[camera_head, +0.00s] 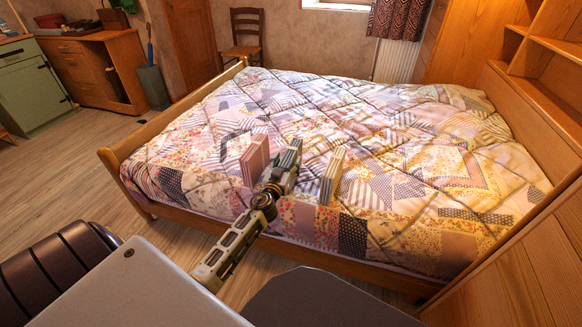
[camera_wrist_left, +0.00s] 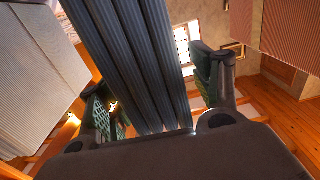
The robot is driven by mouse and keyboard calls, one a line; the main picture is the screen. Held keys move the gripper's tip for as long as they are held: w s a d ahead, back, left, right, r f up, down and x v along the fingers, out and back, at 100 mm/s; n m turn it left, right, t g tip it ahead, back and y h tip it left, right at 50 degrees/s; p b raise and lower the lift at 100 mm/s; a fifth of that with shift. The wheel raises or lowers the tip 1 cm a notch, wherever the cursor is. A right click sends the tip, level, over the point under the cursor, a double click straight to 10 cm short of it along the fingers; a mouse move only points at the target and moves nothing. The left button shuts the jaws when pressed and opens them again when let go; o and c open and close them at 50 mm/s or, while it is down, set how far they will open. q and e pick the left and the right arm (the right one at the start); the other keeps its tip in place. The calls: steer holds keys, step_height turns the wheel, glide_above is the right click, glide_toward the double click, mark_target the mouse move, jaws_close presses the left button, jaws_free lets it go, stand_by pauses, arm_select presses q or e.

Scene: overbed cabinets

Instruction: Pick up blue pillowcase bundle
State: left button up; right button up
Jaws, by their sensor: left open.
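The blue pillowcase bundle (camera_head: 293,152) stands upright on the bed, in the middle of three folded bundles. In the left wrist view it is a blue-grey ribbed stack (camera_wrist_left: 130,60). My left gripper (camera_head: 281,176) is at this bundle in the head view and covers its lower part. In the left wrist view the gripper's fingers (camera_wrist_left: 153,88) are apart, with the bundle between them. I cannot tell whether either finger touches it. My right gripper is not in view.
A pink bundle (camera_head: 254,160) stands close left of the blue one, and a pale striped bundle (camera_head: 332,176) stands to its right. The patchwork quilt (camera_head: 400,130) behind is clear. A wooden footboard (camera_head: 112,165) and wooden shelves (camera_head: 555,65) bound the bed.

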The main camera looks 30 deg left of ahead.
arm_select(q)
steer(key=shift+x, duration=1.15)
jaws_close()
